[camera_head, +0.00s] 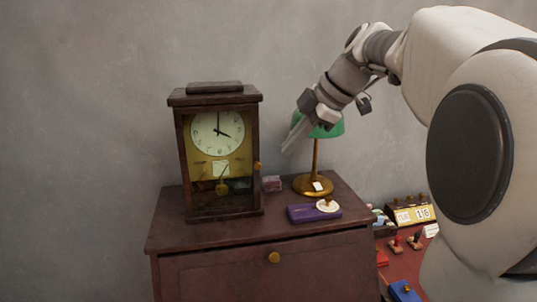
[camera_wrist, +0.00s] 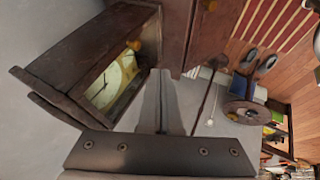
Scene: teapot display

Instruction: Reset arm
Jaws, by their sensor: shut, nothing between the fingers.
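My gripper (camera_head: 294,134) is in the air above the cabinet, in front of the green lamp and to the right of the clock. Its fingers are together and empty; they also show shut in the wrist view (camera_wrist: 162,76). My arm reaches in from the right of the head view. The wooden clock (camera_head: 173,150) stands upright on the cabinet, with a white dial and a brass pendulum behind its front. The clock also shows, turned sideways, at the left of the wrist view (camera_wrist: 75,60).
A lower red surface at right holds a number display (camera_head: 404,216), stamps and a blue box (camera_head: 404,292).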

